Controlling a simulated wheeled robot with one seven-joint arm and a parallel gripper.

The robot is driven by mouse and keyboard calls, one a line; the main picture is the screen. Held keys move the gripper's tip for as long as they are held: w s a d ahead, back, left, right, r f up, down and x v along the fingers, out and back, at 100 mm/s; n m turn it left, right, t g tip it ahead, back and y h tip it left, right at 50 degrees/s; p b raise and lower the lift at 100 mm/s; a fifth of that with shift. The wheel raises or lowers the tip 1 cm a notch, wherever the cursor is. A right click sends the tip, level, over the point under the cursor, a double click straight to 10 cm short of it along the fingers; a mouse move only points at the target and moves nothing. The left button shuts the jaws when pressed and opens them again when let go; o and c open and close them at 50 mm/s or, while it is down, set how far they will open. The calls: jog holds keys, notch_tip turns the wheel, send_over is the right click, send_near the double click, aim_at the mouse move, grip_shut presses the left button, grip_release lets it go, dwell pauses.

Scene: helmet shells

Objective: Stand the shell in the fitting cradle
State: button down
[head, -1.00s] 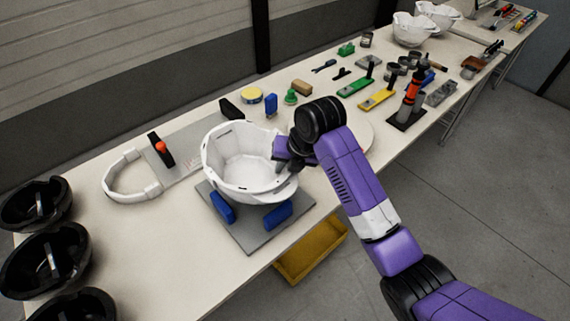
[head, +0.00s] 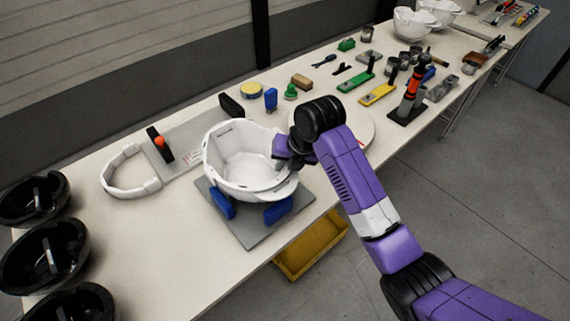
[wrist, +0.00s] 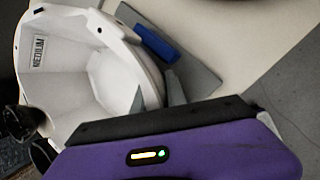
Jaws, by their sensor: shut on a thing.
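The white helmet shell (head: 238,165) is open side up over the fitting cradle, a grey plate (head: 247,232) with blue pads (head: 278,210). My gripper (head: 284,160) is shut on the shell's right rim. The shell sits low between the pads; whether it rests on them is hidden. In the wrist view, the shell (wrist: 80,60) shows its inside and a label reading MEDIUM. A blue pad (wrist: 155,43) and the grey plate (wrist: 195,70) lie beside it.
Black shells (head: 45,255) stand at the left. A white headband (head: 128,172) and a grey board with an orange-knobbed clamp (head: 160,146) lie left of the cradle. A white round disc (head: 355,130) is behind my wrist. A yellow bin (head: 310,246) is below the table's front edge.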

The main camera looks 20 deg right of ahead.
jog(key=shift+f+b, duration=0.45)
jog(key=shift+f, duration=0.35)
jog(key=c, duration=1.3)
grip_release()
jog(key=shift+b+v, duration=0.3)
jog(key=shift+v, duration=3.65)
